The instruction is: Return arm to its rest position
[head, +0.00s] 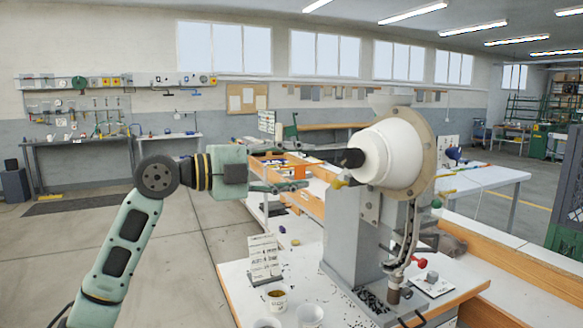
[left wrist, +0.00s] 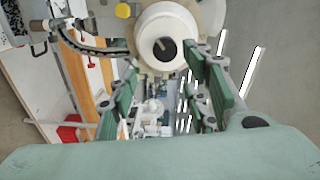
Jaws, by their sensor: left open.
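My left gripper (head: 299,156) is open and empty, held level in the air to the left of the eyelet press (head: 345,235). Its fingers are spread wide and point toward the press's white drum (head: 392,153) and the black part on the drum's front. In the left wrist view the open fingers of the left gripper (left wrist: 160,65) frame the white drum (left wrist: 148,26), with nothing between the pads. I cannot tell the exact gap to the press. My right gripper is not in view.
Below, the white bench (head: 235,275) holds a printed stand (head: 264,258), small cups (head: 310,315) and scattered dark bits around the press base. A red-knobbed lever (head: 420,262) hangs at the press's right. Open floor (head: 90,235) lies to the left.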

